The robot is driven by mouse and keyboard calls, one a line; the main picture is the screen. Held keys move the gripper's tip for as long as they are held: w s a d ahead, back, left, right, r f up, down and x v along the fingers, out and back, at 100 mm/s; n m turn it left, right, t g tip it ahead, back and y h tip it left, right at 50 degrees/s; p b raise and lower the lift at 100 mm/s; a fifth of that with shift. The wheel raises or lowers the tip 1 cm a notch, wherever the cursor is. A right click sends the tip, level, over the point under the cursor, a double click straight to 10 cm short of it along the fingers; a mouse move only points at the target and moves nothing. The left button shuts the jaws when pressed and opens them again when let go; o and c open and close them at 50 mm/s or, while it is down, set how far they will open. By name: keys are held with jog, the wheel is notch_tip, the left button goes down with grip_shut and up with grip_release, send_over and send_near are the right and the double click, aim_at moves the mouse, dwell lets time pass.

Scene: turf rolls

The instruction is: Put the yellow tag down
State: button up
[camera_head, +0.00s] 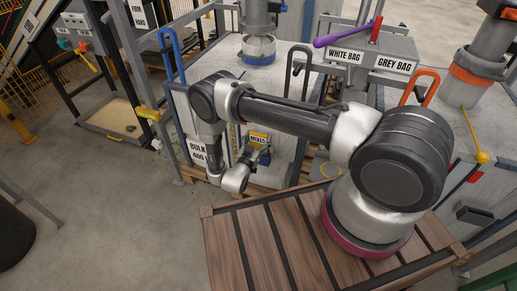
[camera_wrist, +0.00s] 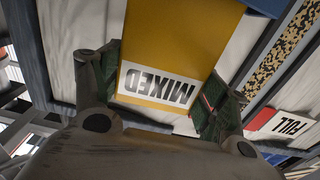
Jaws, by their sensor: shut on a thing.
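The yellow tag (camera_wrist: 182,45) has a white label reading MIXED, upside down in the wrist view. My gripper (camera_wrist: 160,88) is shut on the tag, with one green-padded finger at each side of its labelled end. The tag's far end runs out of the top of that view. In the head view the yellow tag (camera_head: 259,138) shows small beside my gripper (camera_head: 256,155), in front of a pale bulk bag (camera_head: 283,125). My arm hides part of that area. I cannot tell whether the tag touches the bag.
A sign reading BULK (camera_head: 198,153) is left of my gripper. WHITE BAG and GREY BAG labels (camera_head: 370,59) sit on a grey box behind. A FULL card (camera_wrist: 292,124) shows at right in the wrist view. The concrete floor (camera_head: 120,205) at left is mostly clear.

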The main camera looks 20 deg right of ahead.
aim_at(258, 147)
jog(key=shift+f, duration=2.15)
jog(key=shift+f, duration=0.1)
jog(key=o, duration=1)
jog(key=v, duration=1.2)
jog(key=shift+s, duration=0.1)
